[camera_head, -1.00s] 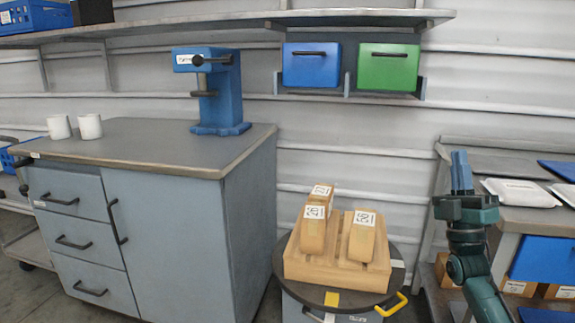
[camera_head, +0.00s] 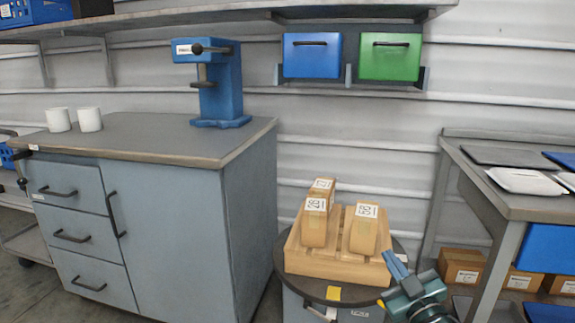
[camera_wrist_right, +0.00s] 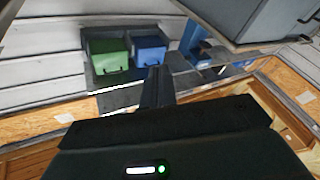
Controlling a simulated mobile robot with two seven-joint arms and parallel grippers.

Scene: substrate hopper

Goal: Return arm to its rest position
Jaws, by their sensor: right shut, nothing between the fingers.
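My right gripper (camera_head: 398,268) is at the lower right of the head view, just right of the wooden tray (camera_head: 325,266) on the round dark stool. Its blue fingers are together and empty, and point up and to the left. In the right wrist view the shut fingers (camera_wrist_right: 156,85) stand in the middle, with the green and blue bins beyond. My right arm comes in from the bottom edge, and most of it is hidden below the picture. My left gripper is in neither view.
Wooden blocks with printed labels (camera_head: 363,232) stand in the tray. A side table (camera_head: 520,205) with flat trays is at the right. A grey cabinet (camera_head: 180,230) carries a blue press (camera_head: 220,90) and two white cups (camera_head: 89,119). Blue (camera_head: 312,56) and green (camera_head: 390,57) bins hang above.

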